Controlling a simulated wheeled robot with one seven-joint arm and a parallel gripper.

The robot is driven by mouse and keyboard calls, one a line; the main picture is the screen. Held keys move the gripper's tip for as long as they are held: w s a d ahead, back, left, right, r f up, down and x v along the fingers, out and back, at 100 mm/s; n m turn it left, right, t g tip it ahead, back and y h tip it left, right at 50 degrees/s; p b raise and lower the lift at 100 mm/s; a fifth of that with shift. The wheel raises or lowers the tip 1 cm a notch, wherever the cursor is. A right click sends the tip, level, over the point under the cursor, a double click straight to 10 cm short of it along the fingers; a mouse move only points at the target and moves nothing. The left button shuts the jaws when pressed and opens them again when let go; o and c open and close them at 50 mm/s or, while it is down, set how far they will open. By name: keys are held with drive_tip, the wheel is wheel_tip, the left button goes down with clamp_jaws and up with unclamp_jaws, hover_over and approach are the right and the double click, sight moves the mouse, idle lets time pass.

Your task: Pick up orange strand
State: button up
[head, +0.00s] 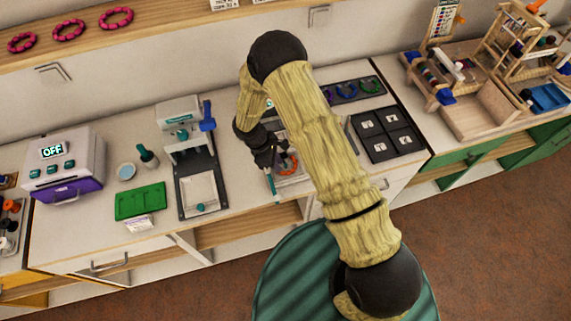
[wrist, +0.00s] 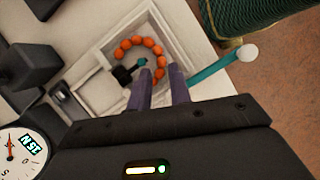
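The orange strand (head: 291,164) is a ring of round orange beads with a small teal piece on it. In the wrist view the strand (wrist: 133,43) lies inside a pale square tray (wrist: 98,84), next to a small black part. My gripper (wrist: 160,78) points at the strand's near side. Its two purple-grey fingers stand apart, with an orange bead showing between the tips. Whether they touch the bead cannot be told. In the head view my gripper (head: 269,162) is beside the strand, and my arm hides part of the station.
A teal handle (wrist: 218,68) with a white knob sticks out beside the tray. A dial gauge (wrist: 22,146) is near my gripper's left. A press stand (head: 198,160) and green mat (head: 141,201) lie left. A black compartment tray (head: 385,134) lies right.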

drive_tip(key=shift+a+p+x, duration=0.1)
drive_tip(key=shift+p+x, duration=0.5)
drive_tip(key=shift+x, duration=0.6)
drive_tip(key=shift+a+p+x, duration=0.15)
drive_tip(key=shift+p+x, duration=0.45)
drive_tip(key=shift+x, duration=0.6)
drive_tip(key=shift+f, duration=0.1)
clamp_jaws()
